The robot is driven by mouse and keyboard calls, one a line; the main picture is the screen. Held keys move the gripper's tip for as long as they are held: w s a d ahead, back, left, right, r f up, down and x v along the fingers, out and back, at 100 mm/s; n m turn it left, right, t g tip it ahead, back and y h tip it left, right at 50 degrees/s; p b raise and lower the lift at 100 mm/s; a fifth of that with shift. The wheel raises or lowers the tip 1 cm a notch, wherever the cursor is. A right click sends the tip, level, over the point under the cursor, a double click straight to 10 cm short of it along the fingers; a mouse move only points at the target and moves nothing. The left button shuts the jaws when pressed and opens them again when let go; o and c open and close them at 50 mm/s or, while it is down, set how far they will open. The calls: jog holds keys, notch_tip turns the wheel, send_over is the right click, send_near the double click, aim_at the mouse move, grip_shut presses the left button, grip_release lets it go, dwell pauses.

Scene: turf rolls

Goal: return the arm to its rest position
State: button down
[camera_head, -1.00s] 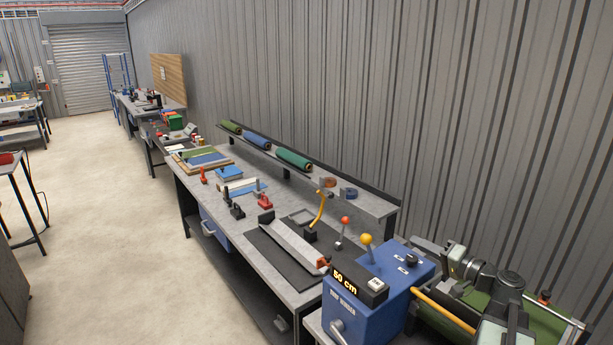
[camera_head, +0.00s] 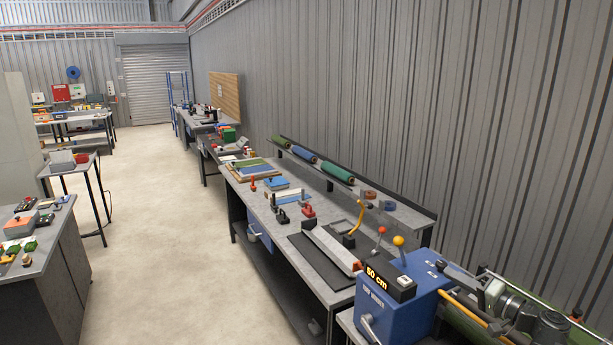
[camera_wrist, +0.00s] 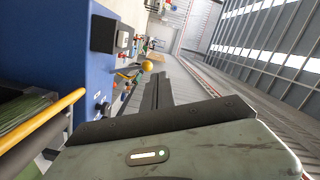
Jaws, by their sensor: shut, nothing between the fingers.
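My gripper (camera_wrist: 158,92) shows in the wrist view with its two dark fingers together and nothing between them. It points away over the bench, apart from the blue turf winder (camera_wrist: 58,45) on the left of that view. In the head view my folded arm shows at the bottom right, beside the blue turf winder (camera_head: 400,300) and above a green roll on it.
A long workbench (camera_head: 265,208) runs along the corrugated wall, with a shelf of turf rolls (camera_head: 337,173) at its back. A grey cabinet (camera_head: 50,275) with small tools stands at the left. The pale floor (camera_head: 165,230) between them is clear.

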jog(key=w+a+f+n+g+y+b, duration=0.1)
jog(key=a+f+n+g, duration=0.25)
jog(key=a, duration=0.85)
jog(key=w+a+f+n+g+y+b, duration=0.1)
jog(key=a+f+n+g, duration=0.3)
jog(key=a, duration=0.8)
jog(key=s+a+f+g+h+b, duration=0.25)
jog(key=s+a+f+g, duration=0.2)
jog(key=a+f, duration=0.6)
jog(key=s+d+f+g+h, duration=0.2)
jog(key=s+d+f+h, duration=0.1)
jog(key=s+f+h, duration=0.4)
jog(key=s+d+f+m+h, duration=0.1)
jog(key=d+f+h, duration=0.1)
jog(key=d, duration=0.7)
jog(key=shift+m+g+p, duration=0.3)
jog(key=shift+m+g, duration=0.05)
jog(key=shift+g, duration=0.05)
jog(key=shift+s+h, duration=0.1)
jog(key=shift+h, duration=0.15)
